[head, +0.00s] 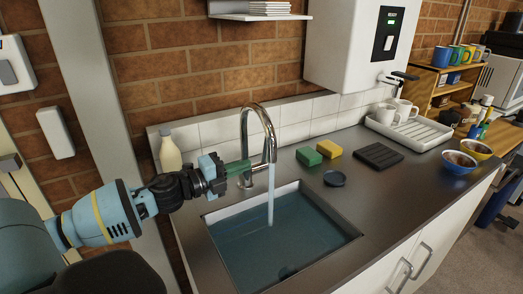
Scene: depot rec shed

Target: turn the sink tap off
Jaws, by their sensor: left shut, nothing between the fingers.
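The chrome sink tap (244,128) stands at the back edge of the sink (350,238), its spout arched over the basin. A stream of water (271,195) runs from the spout into the basin, which holds water. My left gripper (242,170) reaches in from the left and is shut with nothing in it. Its fingertips are at the lower part of the tap, in front of or beside the tap body; I cannot tell whether they touch it. The tap's handle is not clearly visible there. My right gripper is out of view.
A soap bottle (170,153) stands left of the tap. Green (309,156) and yellow (329,149) sponges, a dark round lid (335,178) and a black mat (378,156) lie to the right. Beyond them are a drying rack (428,134) with mugs, and bowls (459,163).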

